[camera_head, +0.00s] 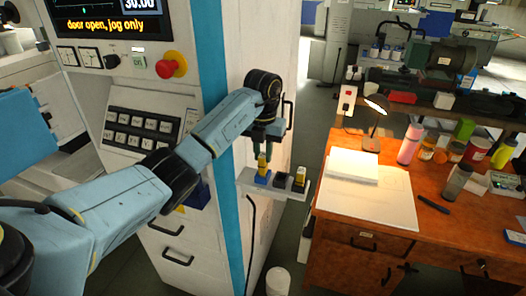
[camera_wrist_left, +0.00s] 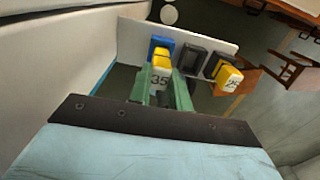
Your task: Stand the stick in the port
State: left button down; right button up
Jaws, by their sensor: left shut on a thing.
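My left gripper (camera_head: 263,152) is over a small grey shelf on the machine's side. It is shut on a yellow stick (camera_head: 262,164), marked 35 in the left wrist view (camera_wrist_left: 160,82), between its green fingers. The stick is about upright, its lower end at the blue port (camera_head: 262,178); I cannot tell how far it is seated. The blue port also shows in the left wrist view (camera_wrist_left: 161,42). Beside it is an empty dark port (camera_wrist_left: 193,60). A second yellow stick (camera_wrist_left: 228,77), marked 25, stands in another dark port (camera_wrist_left: 213,64). My right gripper is not in view.
The grey shelf (camera_head: 246,183) juts from the white machine cabinet (camera_head: 222,235), with free air on its right. A wooden desk (camera_head: 330,255) with a lamp (camera_head: 374,122), papers and several bottles stands to the right. A white bin (camera_head: 278,281) is on the floor below.

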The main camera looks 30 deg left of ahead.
aim_at(263, 154)
pick_arm(q)
jog(key=shift+f, duration=0.45)
jog(key=c, duration=1.3)
grip_release()
notch_tip(263, 154, up, 13)
jog(key=p, duration=0.2)
jog(key=shift+r, duration=0.15)
